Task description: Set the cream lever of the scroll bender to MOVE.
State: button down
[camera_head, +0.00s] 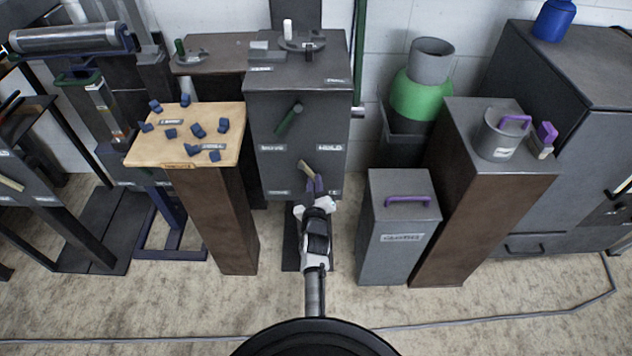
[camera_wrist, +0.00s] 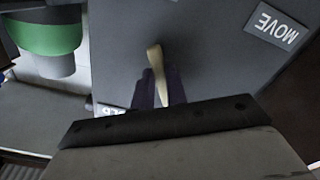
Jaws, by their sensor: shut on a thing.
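The scroll bender's grey cabinet (camera_head: 262,148) stands in the middle of the head view. The cream lever (camera_head: 306,167) is low on its front and slants from upper left down to my gripper (camera_head: 318,184). It also shows in the wrist view (camera_wrist: 155,65), its lower part between my purple fingers (camera_wrist: 160,92). My gripper is shut on the lever. The MOVE plate (camera_wrist: 275,24) is at the upper right in the wrist view, clear of the lever. Another plate (camera_wrist: 108,109) is partly hidden near the fingers; its word cannot be read fully.
A green lever (camera_head: 289,119) sits higher on the same front, with a HOLD plate (camera_head: 330,147) to its right. A wooden-topped stand (camera_head: 182,157) with blue pieces is at left. A grey box (camera_head: 398,215) with a purple handle stands close at right.

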aim_at(288, 173)
jog(key=a+m+p, duration=0.2)
jog(key=m, duration=0.1)
jog(key=a+m+p, duration=0.1)
jog(key=m, duration=0.1)
jog(key=shift+a+f+p, duration=0.1)
jog(key=shift+f+p, duration=0.15)
jog(key=shift+p, duration=0.15)
jog(key=a+m+p, duration=0.1)
jog(key=a+m, duration=0.1)
jog(key=m, duration=0.1)
jog(key=shift+a+m+p, duration=0.15)
jog(key=shift+m+p, duration=0.15)
jog(key=shift+a+r+m+p, duration=0.35)
jog(key=shift+a+m, duration=0.3)
jog(key=shift+m, duration=0.45)
jog(key=shift+a+r+m+p, duration=0.2)
jog(key=shift+a+m+p, duration=0.35)
jog(key=shift+m, duration=0.55)
jog(key=shift+w+a, duration=0.1)
jog(key=c, duration=1.5)
grip_release()
jog(key=shift+c, duration=0.2)
jog(key=shift+o, duration=0.7)
